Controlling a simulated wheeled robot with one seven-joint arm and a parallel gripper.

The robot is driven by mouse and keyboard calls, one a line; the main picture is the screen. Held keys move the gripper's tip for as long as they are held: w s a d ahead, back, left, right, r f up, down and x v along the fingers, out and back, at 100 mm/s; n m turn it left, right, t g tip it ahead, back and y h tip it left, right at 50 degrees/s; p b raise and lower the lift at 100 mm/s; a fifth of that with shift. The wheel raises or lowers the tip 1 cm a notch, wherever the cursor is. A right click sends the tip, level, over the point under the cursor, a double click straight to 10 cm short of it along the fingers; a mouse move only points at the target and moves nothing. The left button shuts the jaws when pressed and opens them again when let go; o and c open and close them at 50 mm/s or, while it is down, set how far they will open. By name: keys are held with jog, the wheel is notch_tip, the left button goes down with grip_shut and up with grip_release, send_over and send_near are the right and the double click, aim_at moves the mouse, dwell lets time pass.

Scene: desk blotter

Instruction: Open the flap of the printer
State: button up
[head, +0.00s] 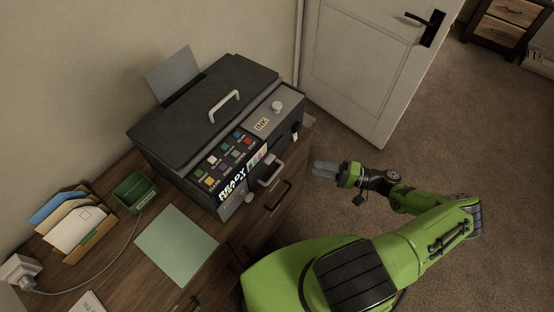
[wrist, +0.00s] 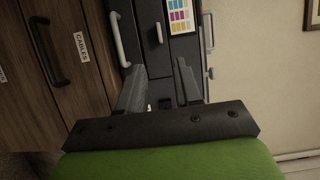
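The dark grey printer (head: 180,130) stands on the wooden desk, shut. Its broad top lid bears a pale bar handle (head: 224,105). Beside the lid is a grey strip with an INK label (head: 262,124) and a round knob (head: 277,107). A second pale handle (head: 270,171) is on its front. My gripper (head: 322,170) is off the front, to the right, touching nothing that I can see. In the wrist view its fingers (wrist: 160,88) are apart and empty, facing the printer front (wrist: 145,50), where a pale handle (wrist: 119,39) and colour chart (wrist: 180,16) show.
Desk drawers with dark handles (head: 279,195) lie below the printer; one has a CABLES label (wrist: 81,46). A green sheet (head: 177,244), a green box (head: 135,190) and a letter holder (head: 76,226) are left of it. A white door (head: 365,60) stands behind.

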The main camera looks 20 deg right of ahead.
aim_at(269, 161)
jog(key=p+x, duration=0.1)
jog(key=x, duration=1.3)
jog(key=shift+s+a, duration=0.1)
jog(key=shift+a, duration=0.05)
grip_shut()
